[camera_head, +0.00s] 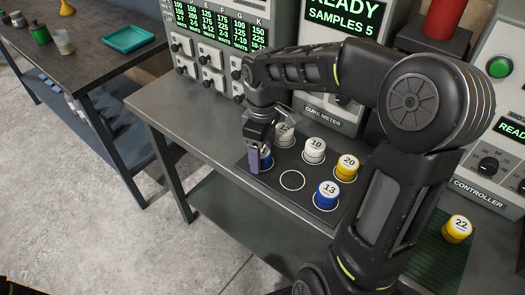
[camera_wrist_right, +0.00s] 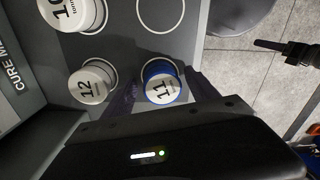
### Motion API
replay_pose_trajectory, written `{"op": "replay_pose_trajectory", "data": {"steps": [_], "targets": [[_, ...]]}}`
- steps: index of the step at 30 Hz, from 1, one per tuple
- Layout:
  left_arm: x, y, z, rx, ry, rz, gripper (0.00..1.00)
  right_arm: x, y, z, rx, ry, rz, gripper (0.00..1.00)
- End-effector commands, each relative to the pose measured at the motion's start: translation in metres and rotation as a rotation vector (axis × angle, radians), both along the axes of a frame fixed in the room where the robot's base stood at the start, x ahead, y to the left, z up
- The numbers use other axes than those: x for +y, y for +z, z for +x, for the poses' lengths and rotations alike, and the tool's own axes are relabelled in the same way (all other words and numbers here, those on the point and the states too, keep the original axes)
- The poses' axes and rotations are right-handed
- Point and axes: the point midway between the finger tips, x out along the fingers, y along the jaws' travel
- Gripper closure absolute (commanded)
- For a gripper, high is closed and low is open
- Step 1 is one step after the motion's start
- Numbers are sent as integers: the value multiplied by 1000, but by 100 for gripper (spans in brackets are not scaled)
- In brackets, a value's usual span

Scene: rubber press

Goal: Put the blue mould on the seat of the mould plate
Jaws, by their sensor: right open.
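A blue mould with a white top marked 11 (camera_wrist_right: 162,82) stands upright in a ringed place on the dark plate (camera_head: 322,206). In the head view it is mostly hidden behind my right gripper (camera_head: 258,163), with a little blue showing. In the right wrist view my right gripper (camera_wrist_right: 160,92) is open, with one finger on each side of mould 11. A second blue mould, marked 13 (camera_head: 327,195), stands at the near side of the plate. An empty white ring (camera_head: 292,180) lies between the two. A dark part at the wrist view's right edge may be my left gripper (camera_wrist_right: 272,45).
White moulds 12 (camera_head: 284,134) and 10 (camera_head: 314,150) and yellow mould 20 (camera_head: 346,167) stand close by on the plate. Yellow mould 22 (camera_head: 457,229) stands on a green mat (camera_head: 436,258). The cure meter (camera_head: 325,112) stands behind. Bare bench lies left of the plate.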

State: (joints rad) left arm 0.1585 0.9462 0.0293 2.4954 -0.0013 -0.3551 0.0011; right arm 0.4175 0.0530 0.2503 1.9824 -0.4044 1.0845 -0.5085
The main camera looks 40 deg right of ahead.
Motion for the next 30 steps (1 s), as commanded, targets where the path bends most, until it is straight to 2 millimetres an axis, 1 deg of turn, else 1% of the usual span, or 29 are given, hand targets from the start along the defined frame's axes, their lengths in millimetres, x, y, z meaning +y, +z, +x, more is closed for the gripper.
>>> {"op": "replay_pose_trajectory", "data": {"steps": [5, 8, 11, 14, 24, 25, 27, 30], "targets": [[0, 0, 0, 0, 0, 0, 32, 0, 1, 0, 0, 0, 0, 32], [0, 4, 0, 0, 0, 0, 32, 0, 5, 0, -1, 0, 0, 32], [0, 2, 0, 0, 0, 0, 32, 0, 12, 1, -3, -1, -1, 32], [0, 2, 0, 0, 0, 0, 32, 0, 26, 1, -4, -1, -1, 32], [0, 2, 0, 0, 0, 0, 32, 0, 95, 1, -4, 0, -1, 32], [0, 4, 0, 0, 0, 0, 32, 0, 102, 1, -4, 1, -1, 32], [0, 7, 0, 0, 0, 0, 32, 0, 112, 1, -3, 1, -1, 32], [0, 9, 0, 0, 0, 0, 32, 0, 120, 1, -1, 0, 0, 32]]}}
